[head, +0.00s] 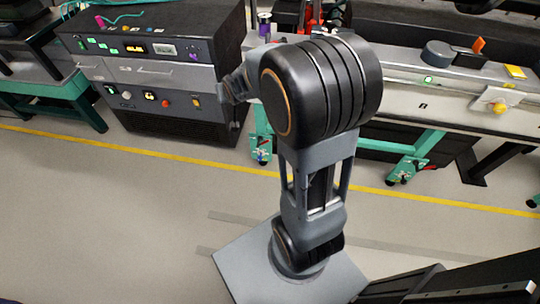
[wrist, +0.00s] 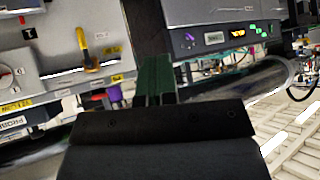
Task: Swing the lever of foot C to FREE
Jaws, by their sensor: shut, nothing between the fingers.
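Two green table feet with casters show in the head view: one (head: 262,148) left of my arm, by the dark cabinet, and one (head: 403,171) to the right, with a small red part at its side. A further foot is cut off at the right edge. I cannot read which is foot C or make out its lever setting. My gripper shows in the wrist view (wrist: 155,72), its greenish fingers together and empty. In the head view my arm hides the fingers; the wrist is beside the cabinet's right side, above the floor.
The dark instrument cabinet (head: 160,75) stands left of my arm. The long pale bench (head: 390,95) runs to the right, with a yellow knob (head: 497,107). A yellow-handled part (wrist: 84,45) shows on a panel in the wrist view. Floor in front of the yellow line (head: 100,147) is clear.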

